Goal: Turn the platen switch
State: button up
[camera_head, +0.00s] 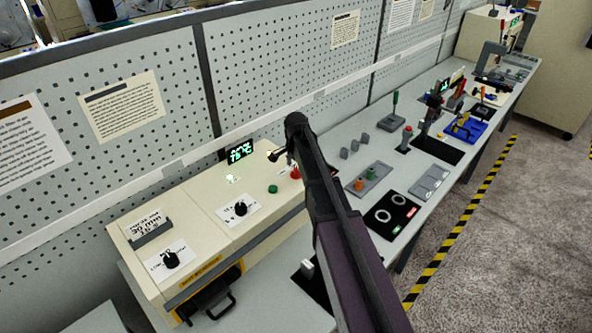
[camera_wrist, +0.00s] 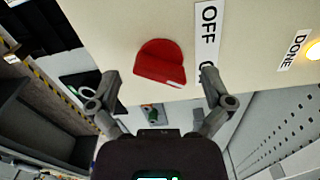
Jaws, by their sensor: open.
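A red rotary switch knob (camera_wrist: 160,62) sits on a cream panel in the wrist view, beside a white label reading OFF (camera_wrist: 208,30); the label's lower part is cut off by my finger. My gripper (camera_wrist: 158,88) is open and empty. Its two fingers stand apart on either side of the knob in the picture, and I cannot tell how far they are from the panel. In the head view the red knob (camera_head: 295,172) shows small on the cream console, partly beside my dark arm. My gripper (camera_head: 281,153) is there, mostly hidden by the arm.
Black dials (camera_head: 240,208) sit on white plates, with a green button (camera_head: 272,188) nearby. A lit lamp (camera_wrist: 314,50) is marked DONE. The bench (camera_head: 395,170) continues right with other controls.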

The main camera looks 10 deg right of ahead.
jog(key=c, duration=1.1)
jog(key=shift+s, duration=0.1)
dwell(0.4)
jog(key=o, duration=1.1)
jog(key=shift+r, duration=0.1)
